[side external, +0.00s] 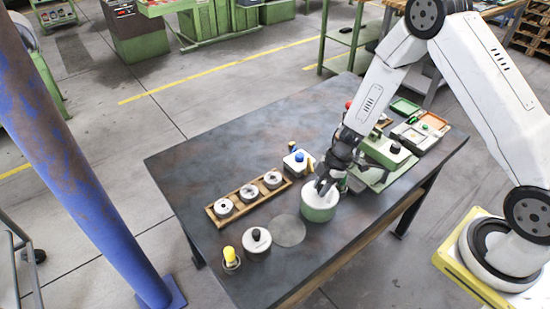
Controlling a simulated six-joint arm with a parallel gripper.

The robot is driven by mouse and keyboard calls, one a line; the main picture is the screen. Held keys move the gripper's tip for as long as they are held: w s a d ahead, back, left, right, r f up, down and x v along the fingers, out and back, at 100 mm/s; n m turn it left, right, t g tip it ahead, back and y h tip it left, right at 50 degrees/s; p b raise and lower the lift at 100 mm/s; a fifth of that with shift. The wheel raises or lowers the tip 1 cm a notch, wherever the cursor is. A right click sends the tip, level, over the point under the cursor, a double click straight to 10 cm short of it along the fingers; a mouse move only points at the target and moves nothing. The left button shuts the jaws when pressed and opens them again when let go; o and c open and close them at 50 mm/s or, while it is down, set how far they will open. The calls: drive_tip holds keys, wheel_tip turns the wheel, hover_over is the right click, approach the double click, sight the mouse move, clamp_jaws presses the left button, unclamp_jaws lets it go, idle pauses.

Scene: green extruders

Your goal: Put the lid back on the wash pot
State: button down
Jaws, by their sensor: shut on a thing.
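The wash pot (320,213), a green round pot, stands near the middle of the table's front part. A pale round lid (312,194) shows at its top. My gripper (324,187) points down at this lid and is shut on it, apparently at its middle. The fingers hide the grip point. I cannot tell whether the lid is fully seated on the rim or just above it.
Left of the pot are a flat grey disc (289,230), a pale round container with a black knob (257,240) and a yellow-capped item (231,258). Behind stand a wooden rack (246,196) and a blue-topped bottle (299,158). A green device (385,155) and tray (422,130) are right.

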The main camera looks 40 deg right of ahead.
idle(0.4)
unclamp_jaws()
drive_tip(key=shift+r, duration=0.1)
idle(0.3)
drive_tip(key=shift+r, duration=3.4)
clamp_jaws()
drive_tip(key=shift+f, duration=2.3)
